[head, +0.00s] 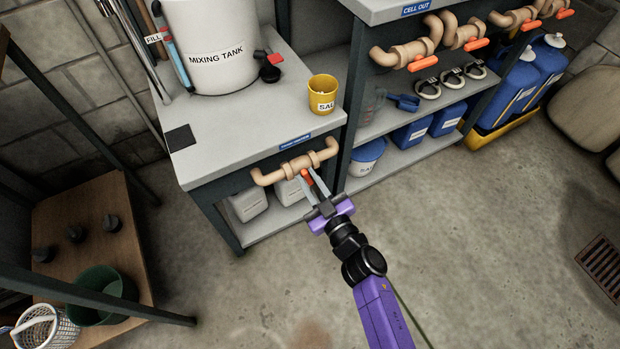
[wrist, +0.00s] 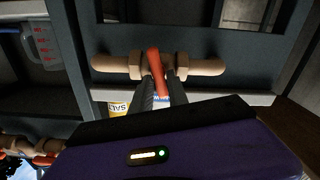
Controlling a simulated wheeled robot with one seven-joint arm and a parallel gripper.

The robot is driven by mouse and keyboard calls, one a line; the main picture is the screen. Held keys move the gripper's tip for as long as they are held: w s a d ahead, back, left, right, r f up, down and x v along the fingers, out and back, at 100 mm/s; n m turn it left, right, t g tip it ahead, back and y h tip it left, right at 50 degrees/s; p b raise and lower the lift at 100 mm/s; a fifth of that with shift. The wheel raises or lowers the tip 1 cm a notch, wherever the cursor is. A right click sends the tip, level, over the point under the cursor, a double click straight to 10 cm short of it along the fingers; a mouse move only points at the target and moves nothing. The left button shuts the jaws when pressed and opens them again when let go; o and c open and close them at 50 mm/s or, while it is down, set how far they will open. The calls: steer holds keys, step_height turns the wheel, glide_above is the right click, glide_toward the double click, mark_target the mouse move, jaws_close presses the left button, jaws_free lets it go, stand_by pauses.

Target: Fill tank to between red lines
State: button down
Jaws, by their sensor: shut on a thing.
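The white mixing tank (head: 212,45) stands on the grey bench top. A label reading FILL (head: 154,38) is at its left, beside a tube with a blue part. No red lines on the tank can be made out from here. A tan pipe valve (head: 268,177) runs along the bench front, with an orange-red handle (head: 306,175). My gripper (head: 308,183) is at this valve, with its fingers shut on the handle. In the wrist view the handle (wrist: 154,60) stands between the fingertips, across the tan pipe (wrist: 206,67) and slightly tilted.
A yellow salt cup (head: 322,93) stands near the bench top's right edge. More tan valves with orange handles (head: 424,63) line the right-hand bench. Blue containers (head: 517,85) stand beyond. A wooden shelf (head: 75,205) is at left. The floor (head: 470,230) is clear.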

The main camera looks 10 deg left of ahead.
steer(key=c, duration=1.4)
jaws_free()
steer(key=p+v, duration=0.3)
steer(key=v, duration=0.4)
steer(key=shift+s+d, duration=0.25)
steer(key=shift+s, duration=0.1)
